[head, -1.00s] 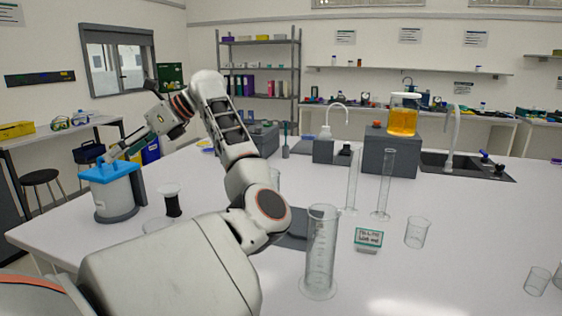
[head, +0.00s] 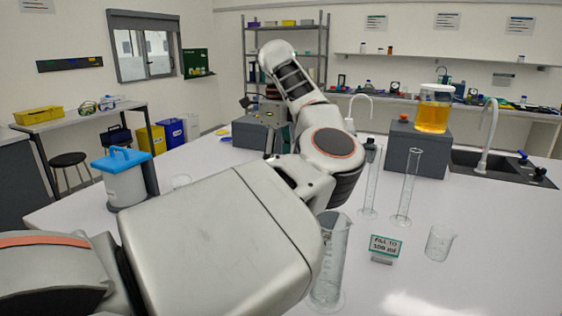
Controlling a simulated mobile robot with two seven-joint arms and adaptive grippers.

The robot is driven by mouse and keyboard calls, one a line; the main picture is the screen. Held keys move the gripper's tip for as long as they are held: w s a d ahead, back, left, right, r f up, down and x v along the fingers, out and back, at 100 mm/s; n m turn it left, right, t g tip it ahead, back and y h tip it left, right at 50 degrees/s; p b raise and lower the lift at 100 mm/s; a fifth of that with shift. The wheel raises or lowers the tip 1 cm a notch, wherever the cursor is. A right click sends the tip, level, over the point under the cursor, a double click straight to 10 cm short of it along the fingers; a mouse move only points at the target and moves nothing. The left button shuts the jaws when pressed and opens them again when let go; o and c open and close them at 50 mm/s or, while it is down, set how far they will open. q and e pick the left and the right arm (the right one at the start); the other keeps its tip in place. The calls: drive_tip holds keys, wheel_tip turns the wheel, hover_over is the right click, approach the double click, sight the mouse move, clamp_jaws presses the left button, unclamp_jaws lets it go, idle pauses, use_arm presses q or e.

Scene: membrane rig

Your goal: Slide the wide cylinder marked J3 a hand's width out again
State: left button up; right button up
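The widest glass cylinder (head: 331,262) stands upright on the white table in front of a small sign. My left arm covers part of its left side, and no J3 mark can be read on it. Two slimmer tall cylinders, one on the left (head: 370,188) and one on the right (head: 407,187), stand behind it. My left arm reaches across the middle of the head view. My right gripper is out of view.
A green-edged fill sign (head: 385,246) and a beaker (head: 439,243) stand right of the wide cylinder. A blue-lidded container (head: 124,180) is at left. A grey block (head: 413,152) bears a jar of amber liquid (head: 433,109). The right front tabletop looks clear.

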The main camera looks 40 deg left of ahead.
use_arm(q)
drive_tip(key=shift+f, duration=0.1)
wheel_tip(320, 180, down, 8)
drive_tip(key=b, duration=0.1)
drive_tip(key=shift+r, duration=0.2)
idle(0.3)
drive_tip(key=c, duration=1.5)
